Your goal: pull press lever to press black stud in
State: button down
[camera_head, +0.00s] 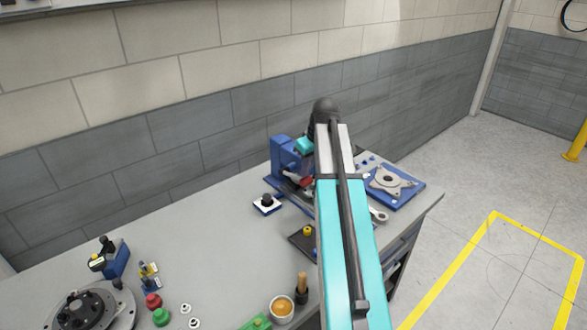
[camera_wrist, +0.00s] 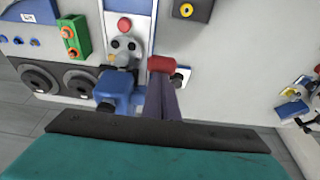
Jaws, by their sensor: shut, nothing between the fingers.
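The blue press (camera_head: 284,155) stands at the back of the bench; its blue body (camera_wrist: 118,88) also shows in the wrist view. A red grip (camera_wrist: 161,64), apparently the lever's end, is beside the press; red also shows in the head view (camera_head: 307,182). My gripper (camera_wrist: 164,78) is shut and empty, its fingertips just at the red grip; I cannot tell whether they touch. In the head view my arm hides it. A metal part with dark round spots (camera_wrist: 123,45) lies by the press. I cannot tell which dark spot is the black stud.
A small white-and-blue block with a black knob (camera_head: 267,201) sits left of the press. A blue plate with a metal part (camera_head: 393,183) lies to the right. A round dark fixture (camera_head: 92,310) is front left. The left-middle bench (camera_head: 200,255) is clear.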

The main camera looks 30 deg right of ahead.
notch_tip(320, 180, up, 7)
jog(key=w+p, duration=0.1)
jog(key=p, duration=0.2)
dwell(0.5)
jog(key=shift+a+f, duration=0.1)
jog(key=shift+f, duration=0.1)
dwell(0.5)
